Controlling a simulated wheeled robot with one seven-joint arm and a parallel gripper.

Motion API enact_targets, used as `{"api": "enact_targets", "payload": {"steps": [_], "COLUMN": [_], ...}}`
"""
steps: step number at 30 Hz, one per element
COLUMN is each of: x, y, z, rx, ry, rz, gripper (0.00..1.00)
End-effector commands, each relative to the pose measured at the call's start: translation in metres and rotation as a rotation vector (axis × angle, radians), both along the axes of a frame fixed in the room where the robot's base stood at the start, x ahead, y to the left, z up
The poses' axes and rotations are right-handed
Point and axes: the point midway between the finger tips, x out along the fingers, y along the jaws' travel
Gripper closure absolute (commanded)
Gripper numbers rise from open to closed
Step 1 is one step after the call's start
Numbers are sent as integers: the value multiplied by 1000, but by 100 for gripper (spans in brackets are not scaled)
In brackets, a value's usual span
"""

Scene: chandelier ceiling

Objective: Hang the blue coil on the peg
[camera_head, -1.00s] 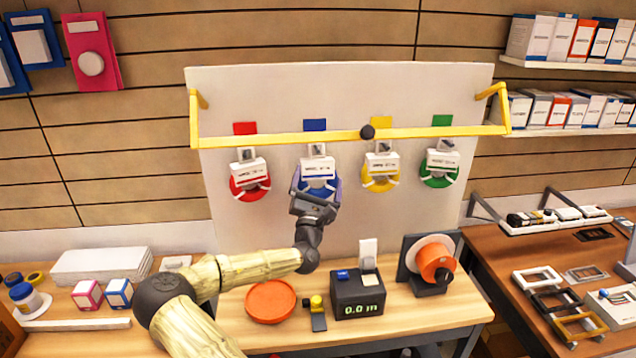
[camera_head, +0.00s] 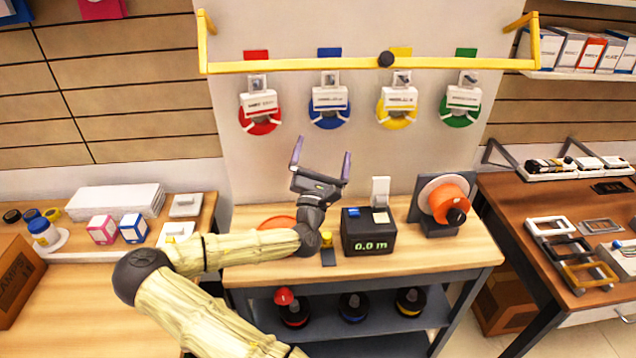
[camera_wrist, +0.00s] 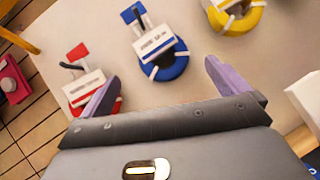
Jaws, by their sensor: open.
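The blue coil (camera_head: 329,112) hangs on the board, on the peg (camera_head: 327,78) under the blue tag (camera_head: 329,52). A white label card covers its upper part. It also shows in the wrist view (camera_wrist: 163,58), clear of the fingers. My gripper (camera_head: 321,160) is open and empty, below the coil and apart from it, with its fingers pointing up. The red coil (camera_head: 260,122), yellow coil (camera_head: 397,115) and green coil (camera_head: 460,110) hang beside it on their own pegs.
A yellow bar (camera_head: 300,66) runs across the board above the coils. Below are a meter box (camera_head: 368,232) reading 0.0 m, an orange reel (camera_head: 443,203) and a partly hidden orange dish (camera_head: 277,222). Several spools stand on the lower shelf (camera_head: 375,322).

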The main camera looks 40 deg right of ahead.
Motion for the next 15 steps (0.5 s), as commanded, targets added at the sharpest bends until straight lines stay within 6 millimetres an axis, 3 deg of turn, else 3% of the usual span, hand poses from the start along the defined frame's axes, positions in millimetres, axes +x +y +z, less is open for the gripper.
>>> {"api": "enact_targets", "payload": {"steps": [7, 15], "x": [-25, -34], "y": [31, 40], "z": [-25, -29], "rx": [-1, -1], "ry": [3, 0], "rz": [1, 1], "gripper": [0, 0]}}
